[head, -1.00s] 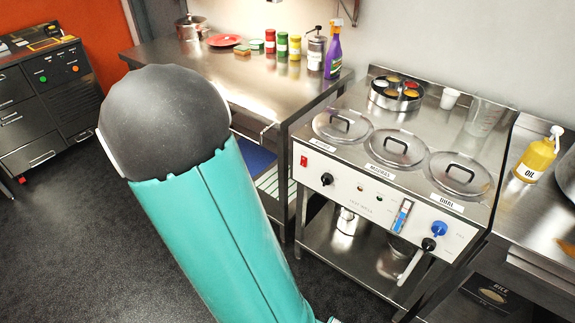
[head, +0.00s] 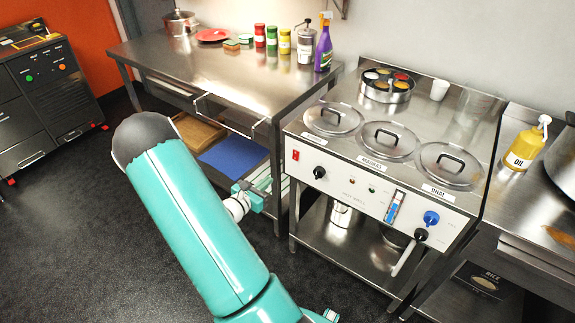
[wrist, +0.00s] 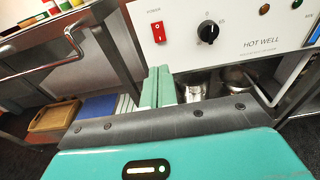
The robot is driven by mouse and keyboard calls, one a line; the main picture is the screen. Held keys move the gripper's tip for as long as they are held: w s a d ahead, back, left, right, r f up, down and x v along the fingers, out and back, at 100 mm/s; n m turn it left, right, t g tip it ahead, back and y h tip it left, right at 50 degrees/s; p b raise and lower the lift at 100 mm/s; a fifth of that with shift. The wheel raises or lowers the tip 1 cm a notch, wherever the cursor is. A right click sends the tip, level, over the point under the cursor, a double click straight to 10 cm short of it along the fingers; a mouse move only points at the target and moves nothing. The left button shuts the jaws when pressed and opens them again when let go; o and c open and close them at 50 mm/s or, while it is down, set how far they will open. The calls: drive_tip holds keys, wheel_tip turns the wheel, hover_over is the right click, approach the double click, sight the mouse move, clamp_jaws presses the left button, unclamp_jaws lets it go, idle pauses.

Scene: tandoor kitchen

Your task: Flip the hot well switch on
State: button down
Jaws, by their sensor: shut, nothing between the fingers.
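The hot well (head: 345,187) is a steel unit with three lidded pots and a white front panel. Its small red power switch (head: 295,155) is at the panel's left end. In the wrist view the red switch (wrist: 157,32) shows clearly beside a black knob (wrist: 208,30); I cannot tell which way it is set. My gripper (wrist: 157,88) has its teal fingers together and empty, pointing at the panel from below the switch, apart from it. In the head view my gripper (head: 268,180) is left of the hot well, beside the table's legs.
A steel table (head: 215,75) with jars and a purple spray bottle (head: 323,47) stands to the left. Its lower shelf holds a blue board (head: 235,161) and a wooden tray (wrist: 53,118). Dark floor at left is clear.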

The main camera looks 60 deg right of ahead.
sight(295, 159)
drive_tip(key=d, duration=0.4)
drive_tip(key=s+d+f, duration=0.1)
drive_tip(key=d, duration=0.4)
drive_tip(key=s+d, duration=0.1)
drive_tip(key=d, duration=0.3)
drive_tip(key=shift+d+f, duration=0.35)
drive_tip(key=shift+s+f, duration=0.1)
drive_tip(key=shift+d, duration=0.2)
drive_tip(key=shift+a, duration=0.15)
